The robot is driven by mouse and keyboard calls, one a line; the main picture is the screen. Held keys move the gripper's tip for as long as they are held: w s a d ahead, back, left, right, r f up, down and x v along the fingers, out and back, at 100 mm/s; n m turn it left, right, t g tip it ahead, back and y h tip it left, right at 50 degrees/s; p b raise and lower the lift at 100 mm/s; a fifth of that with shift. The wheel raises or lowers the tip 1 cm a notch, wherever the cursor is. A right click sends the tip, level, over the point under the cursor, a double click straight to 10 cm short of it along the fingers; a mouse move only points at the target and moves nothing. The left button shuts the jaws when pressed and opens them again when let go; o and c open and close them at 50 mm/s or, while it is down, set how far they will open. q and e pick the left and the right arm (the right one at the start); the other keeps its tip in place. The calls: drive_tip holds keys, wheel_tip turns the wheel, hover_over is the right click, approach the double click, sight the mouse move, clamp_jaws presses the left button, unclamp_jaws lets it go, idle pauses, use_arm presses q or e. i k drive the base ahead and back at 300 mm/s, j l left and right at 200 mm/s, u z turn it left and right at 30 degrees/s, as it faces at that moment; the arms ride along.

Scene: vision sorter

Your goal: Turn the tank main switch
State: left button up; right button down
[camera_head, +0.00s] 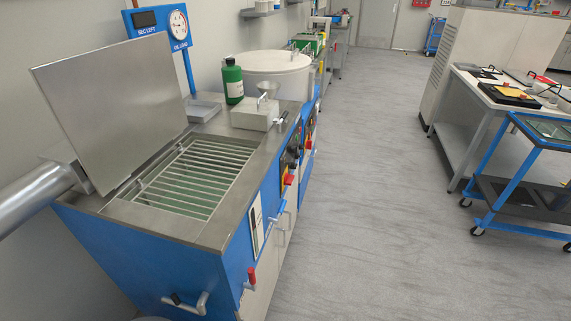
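The tank (150,268) is a blue cabinet with a steel top at left, its lid (115,95) raised and a slatted grate (195,178) in its opening. On its right-hand side, seen at a steep angle, is a small red and yellow part (288,180) that looks like the main switch. Its turned position is too small to tell. Dark knobs or controls (293,152) sit just above and beyond it. Neither of my grippers shows in the view.
A red-handled valve (251,278) and pipe (190,304) stick out low on the cabinet. A green bottle (232,82) and a gauge (179,25) stand behind the grate. A blue cart (496,207) stands at right. The grey floor (365,220) between is clear.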

sight(288, 180)
drive_tip(key=i+l+u, duration=0.6)
drive_tip(key=l, duration=0.3)
drive_tip(key=i+l+u, duration=0.4)
drive_tip(key=l, duration=0.4)
drive_tip(key=i, duration=0.05)
